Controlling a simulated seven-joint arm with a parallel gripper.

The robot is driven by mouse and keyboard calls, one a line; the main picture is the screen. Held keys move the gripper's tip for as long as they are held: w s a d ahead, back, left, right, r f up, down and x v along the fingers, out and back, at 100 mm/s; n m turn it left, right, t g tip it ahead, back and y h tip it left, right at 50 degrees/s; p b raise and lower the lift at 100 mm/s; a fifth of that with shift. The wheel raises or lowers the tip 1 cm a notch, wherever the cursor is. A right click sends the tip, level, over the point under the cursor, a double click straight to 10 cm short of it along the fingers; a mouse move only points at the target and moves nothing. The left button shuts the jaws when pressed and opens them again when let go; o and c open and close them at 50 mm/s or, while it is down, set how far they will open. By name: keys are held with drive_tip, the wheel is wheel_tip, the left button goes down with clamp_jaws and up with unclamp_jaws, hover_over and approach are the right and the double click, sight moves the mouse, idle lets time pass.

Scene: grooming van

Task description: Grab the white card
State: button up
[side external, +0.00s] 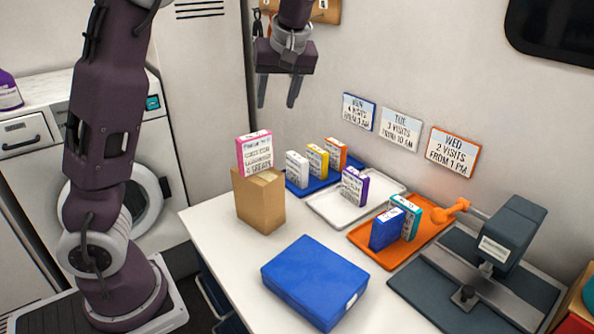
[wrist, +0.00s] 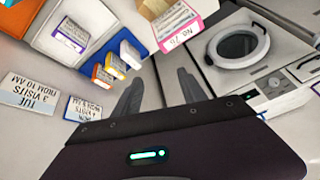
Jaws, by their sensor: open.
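The white card (side external: 297,169) stands upright at the left end of a row in the blue tray (side external: 318,186), beside a yellow card (side external: 317,160) and an orange card (side external: 335,152). In the wrist view the white card (wrist: 130,54) stands at the upper left, beyond the yellow and orange ones. My gripper (side external: 277,106) hangs above the back of the table, well above the tray and apart from every card. Its two fingers are spread and empty, and they also show in the wrist view (wrist: 160,84).
A white tray (side external: 325,211) holds a purple card; an orange tray (side external: 372,255) holds blue and teal ones. A blue case (side external: 314,280) and a press (side external: 505,240) stand in front.

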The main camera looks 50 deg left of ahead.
sight(303, 160)
drive_tip(key=w+a+r+n+y, duration=0.15)
drive_tip(key=w+n+y, duration=0.25)
drive_tip(key=w+y, duration=0.55)
drive_tip(key=shift+g+h, duration=0.4)
drive_tip(key=shift+h, duration=0.15)
drive_tip(key=f, duration=0.7)
drive_tip(key=w+f, duration=0.1)
drive_tip(key=f, duration=0.6)
drive_tip(key=w+f, duration=0.1)
drive_tip(key=f, duration=0.7)
drive_tip(key=shift+a, duration=0.15)
drive_tip(key=shift+x, duration=1)
drive_tip(key=x, duration=0.5)
drive_tip(key=shift+f, duration=0.2)
clamp_jaws()
